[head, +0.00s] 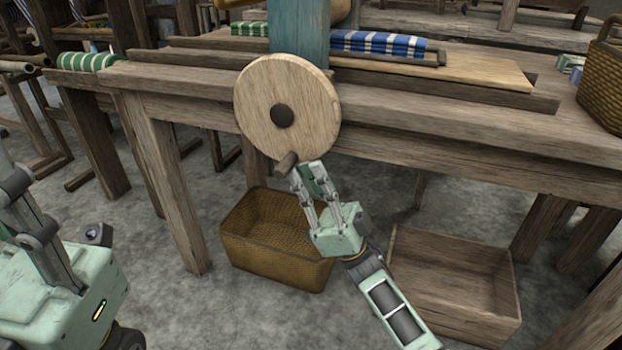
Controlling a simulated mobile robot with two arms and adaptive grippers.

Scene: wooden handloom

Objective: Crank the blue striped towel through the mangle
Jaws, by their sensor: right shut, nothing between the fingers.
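The blue striped towel (380,43) lies folded on the wooden bench, just right of the mangle's blue post (299,45). The mangle's round wooden crank wheel (298,88) faces me, with a dark hub. Its handle peg (287,162) sticks out at the bottom of the wheel. My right gripper (309,177) is shut and empty, its fingertips just right of the peg; I cannot tell whether they touch it. My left gripper (18,200) shows partly at the left edge, away from the mangle; its fingertips are not clear. The mangle's rollers are hidden.
A wicker basket (240,245) and a wooden crate (455,310) stand on the floor below the bench (450,140). Green striped cloth lies left of the post (250,29) and at the bench's left end (88,62). Another basket (603,85) stands at the right.

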